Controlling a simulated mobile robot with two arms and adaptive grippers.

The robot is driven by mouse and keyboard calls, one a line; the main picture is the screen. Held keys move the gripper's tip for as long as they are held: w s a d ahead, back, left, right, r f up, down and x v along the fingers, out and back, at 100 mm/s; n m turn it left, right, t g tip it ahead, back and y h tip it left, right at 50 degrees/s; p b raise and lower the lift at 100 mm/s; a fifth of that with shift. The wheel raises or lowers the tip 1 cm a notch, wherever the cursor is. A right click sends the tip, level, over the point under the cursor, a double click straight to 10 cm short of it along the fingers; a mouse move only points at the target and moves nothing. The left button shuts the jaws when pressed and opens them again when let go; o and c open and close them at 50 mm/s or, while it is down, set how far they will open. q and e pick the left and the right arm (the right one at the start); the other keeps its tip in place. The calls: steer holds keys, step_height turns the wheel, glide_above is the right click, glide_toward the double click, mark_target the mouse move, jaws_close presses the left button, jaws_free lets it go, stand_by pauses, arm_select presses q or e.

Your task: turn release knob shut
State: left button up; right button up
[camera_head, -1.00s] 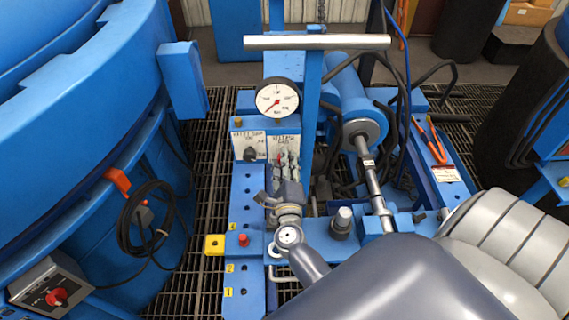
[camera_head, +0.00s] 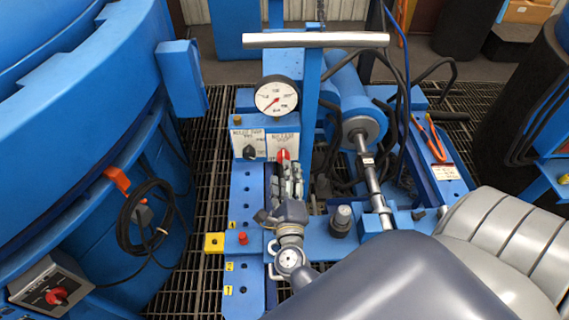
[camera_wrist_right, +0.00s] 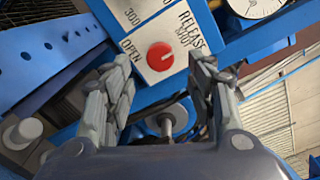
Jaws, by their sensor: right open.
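The release knob is the red knob on the right white label plate, below the gauge; it shows in the head view (camera_head: 283,155) and the wrist view (camera_wrist_right: 160,57). In the wrist view the plate (camera_wrist_right: 152,35) reads RELEASE and OPEN; smaller text is hard to read. My right gripper (camera_head: 287,174) is open just in front of the knob. In the wrist view its fingers (camera_wrist_right: 162,75) stand wide on either side, with the knob between and slightly beyond the tips, no contact seen. My left gripper is not in view.
A black knob (camera_head: 243,152) sits on the left white plate. The pressure gauge (camera_head: 277,96) is just above. A blue post with a grey crossbar (camera_head: 316,40) rises close on the right. A red button (camera_head: 243,238) and yellow block (camera_head: 214,243) are at the lower left.

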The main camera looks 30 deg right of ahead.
steer(key=v, duration=0.6)
steer(key=shift+s, duration=0.2)
steer(key=shift+f, duration=0.1)
